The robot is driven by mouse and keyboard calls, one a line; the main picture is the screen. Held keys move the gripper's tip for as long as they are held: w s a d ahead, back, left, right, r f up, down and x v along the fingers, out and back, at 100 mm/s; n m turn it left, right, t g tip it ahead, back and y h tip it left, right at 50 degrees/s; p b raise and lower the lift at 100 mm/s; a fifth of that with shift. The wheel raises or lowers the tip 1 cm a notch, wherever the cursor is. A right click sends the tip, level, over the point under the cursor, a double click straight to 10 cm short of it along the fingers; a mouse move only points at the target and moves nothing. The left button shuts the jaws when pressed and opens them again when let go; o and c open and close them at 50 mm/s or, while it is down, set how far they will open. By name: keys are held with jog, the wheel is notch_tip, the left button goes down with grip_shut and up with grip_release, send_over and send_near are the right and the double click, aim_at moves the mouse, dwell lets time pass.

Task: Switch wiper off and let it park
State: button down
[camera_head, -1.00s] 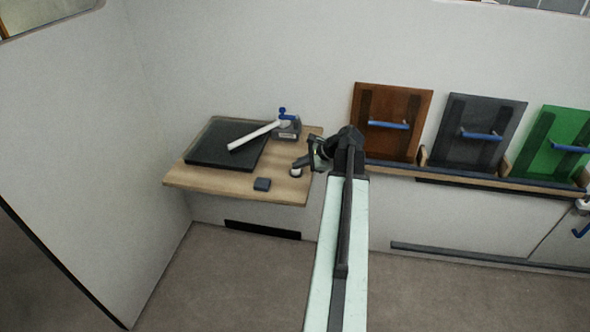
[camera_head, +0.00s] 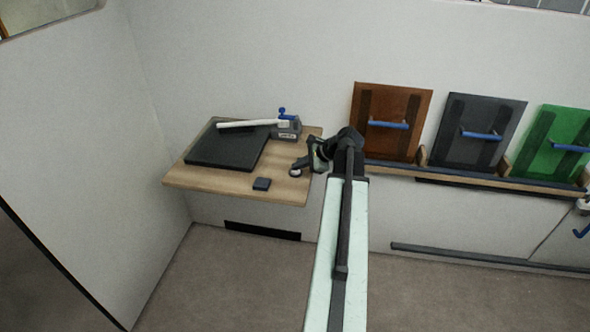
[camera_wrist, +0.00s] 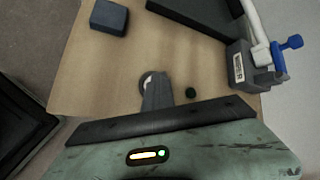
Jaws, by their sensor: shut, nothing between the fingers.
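The wiper is a white arm (camera_head: 245,124) on a grey motor box (camera_head: 287,130) with a blue knob (camera_head: 283,113). The arm points left, along the back part of a dark flat panel (camera_head: 225,150). In the wrist view the box (camera_wrist: 243,65) and part of the white arm (camera_wrist: 258,25) show at upper right. My gripper (camera_head: 297,165) is shut and empty, low over the table's right part. In the wrist view its tip (camera_wrist: 154,78) covers part of a pale round button (camera_wrist: 145,78). I cannot tell whether they touch. A small dark green round piece (camera_wrist: 191,92) sits beside it.
A small dark blue block (camera_head: 262,184) lies near the front edge of the wooden table (camera_head: 225,183). Brown (camera_head: 392,105), grey (camera_head: 484,110) and green (camera_head: 562,125) panels with blue handles stand on a ledge at right. The table's front right is mostly clear.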

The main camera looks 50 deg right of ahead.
dwell(0.3)
jog(key=shift+w+r+p, duration=0.1)
jog(key=shift+r+p, duration=0.25)
jog(key=shift+p, duration=0.25)
notch_tip(320, 180, up, 6)
jog(key=p, duration=0.5)
jog(key=shift+w+d+f+p, duration=0.1)
jog(key=shift+f+p, duration=0.15)
jog(key=shift+p, duration=0.05)
jog(key=shift+f, duration=0.1)
